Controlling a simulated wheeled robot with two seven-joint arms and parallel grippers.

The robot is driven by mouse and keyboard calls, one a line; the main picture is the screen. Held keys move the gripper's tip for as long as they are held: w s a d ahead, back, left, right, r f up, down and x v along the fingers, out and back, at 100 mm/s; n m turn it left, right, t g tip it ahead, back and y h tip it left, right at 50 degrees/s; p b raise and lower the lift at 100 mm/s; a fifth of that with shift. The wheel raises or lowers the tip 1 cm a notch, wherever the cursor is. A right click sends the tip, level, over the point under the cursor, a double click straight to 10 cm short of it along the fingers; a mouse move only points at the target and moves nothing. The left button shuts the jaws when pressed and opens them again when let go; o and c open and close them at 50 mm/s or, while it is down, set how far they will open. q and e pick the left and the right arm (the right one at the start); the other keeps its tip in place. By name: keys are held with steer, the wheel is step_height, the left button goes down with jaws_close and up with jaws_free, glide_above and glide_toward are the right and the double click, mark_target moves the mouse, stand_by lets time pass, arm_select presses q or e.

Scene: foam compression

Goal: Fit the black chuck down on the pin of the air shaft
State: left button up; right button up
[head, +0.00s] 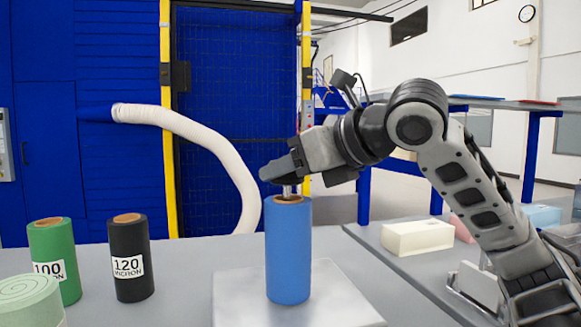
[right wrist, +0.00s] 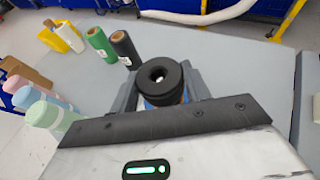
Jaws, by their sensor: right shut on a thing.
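My right gripper (head: 281,173) is at the top of the blue roll (head: 288,250), which stands upright. A short silver pin of the air shaft (head: 287,190) shows between the gripper and the roll's brown core. In the right wrist view the black chuck (right wrist: 162,70), a thick ring with a centre hole, sits between the two fingers, which are shut on it. A pale spot shows in its hole. In the head view the fingers mostly hide the chuck. I cannot tell how far the pin is inside it. My left gripper is not in view.
The blue roll stands on a pale plate (head: 235,300) on the grey table. A green roll (head: 54,250), a black roll (head: 130,262) and a light green roll (head: 30,305) stand at left. A cream block (head: 417,238) lies on the right-hand table. A white hose hangs behind.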

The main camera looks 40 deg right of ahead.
steer(key=shift+f+b, duration=0.5)
steer(key=shift+f, duration=0.2)
steer(key=shift+f+b, duration=0.5)
stand_by(0.3)
steer(key=o, duration=1.1)
steer(key=shift+f, duration=0.1)
steer(key=shift+s, duration=0.1)
steer(key=shift+s+d+r+p, duration=0.15)
steer(key=shift+s+r+p, duration=0.15)
steer(key=shift+s+r, duration=1.25)
steer(key=shift+s+d+r+p, duration=0.15)
steer(key=shift+s+r+p, duration=0.15)
steer(key=shift+s+r, duration=1.2)
steer(key=shift+s, duration=0.1)
